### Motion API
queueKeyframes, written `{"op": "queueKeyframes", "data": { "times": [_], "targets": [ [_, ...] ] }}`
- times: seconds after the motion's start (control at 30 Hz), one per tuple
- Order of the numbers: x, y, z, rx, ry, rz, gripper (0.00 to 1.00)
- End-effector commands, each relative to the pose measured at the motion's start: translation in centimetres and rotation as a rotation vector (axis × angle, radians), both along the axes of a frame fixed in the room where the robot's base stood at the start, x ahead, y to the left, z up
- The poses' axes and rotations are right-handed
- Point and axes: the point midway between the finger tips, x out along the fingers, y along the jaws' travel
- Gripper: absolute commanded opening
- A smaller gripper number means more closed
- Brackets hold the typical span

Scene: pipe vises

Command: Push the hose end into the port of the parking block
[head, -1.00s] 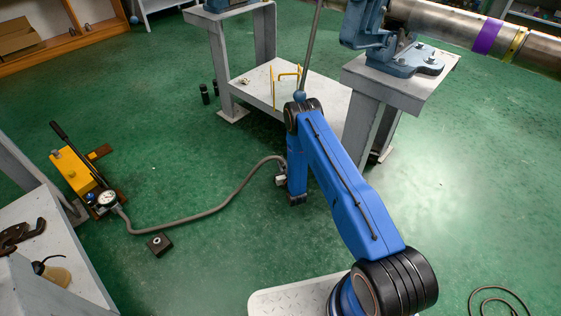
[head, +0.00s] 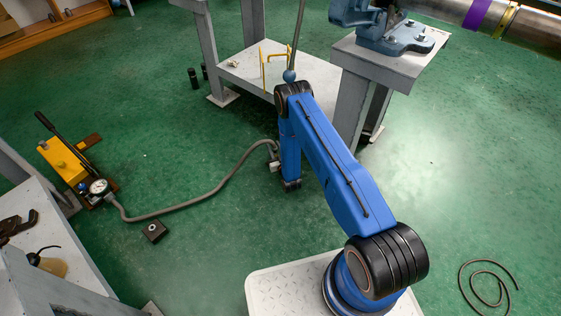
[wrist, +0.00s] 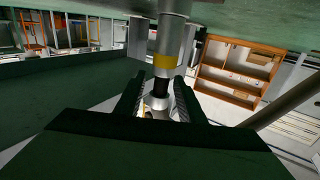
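The parking block (head: 154,231) is a small dark block with a round hole in its top. It stands on the green floor, left of my arm. A grey hose (head: 195,199) runs from the yellow pump to my gripper (head: 272,165), which is right of and beyond the block, well apart from it. In the wrist view, the fingers of my gripper (wrist: 157,105) stand on both sides of a metal fitting, the hose end (wrist: 165,62), with a yellow band and a black section. The fingers appear shut on it. My arm partly hides the gripper in the head view.
The yellow pump (head: 66,160) with a gauge (head: 99,187) and black lever stands at left. A grey bench (head: 70,245) is at lower left. Stands with a low shelf (head: 255,75) and a blue vise (head: 395,35) are behind my arm. The floor around the block is mostly clear.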

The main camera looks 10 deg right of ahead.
Motion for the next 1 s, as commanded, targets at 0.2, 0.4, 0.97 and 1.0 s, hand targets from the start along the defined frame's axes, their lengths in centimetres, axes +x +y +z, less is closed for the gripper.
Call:
{"op": "queueKeyframes", "data": {
  "times": [0.2,0.4,0.97,1.0],
  "targets": [
    [-4.4,-0.5,-0.1,0.000,0.004,0.000,0.36],
    [-8.4,-0.9,-0.1,0.000,0.003,0.000,0.36],
    [-15.0,-1.6,0.0,-0.001,0.005,0.000,0.36],
    [-15.1,-1.6,0.0,-0.001,0.005,0.000,0.36]
  ]
}}
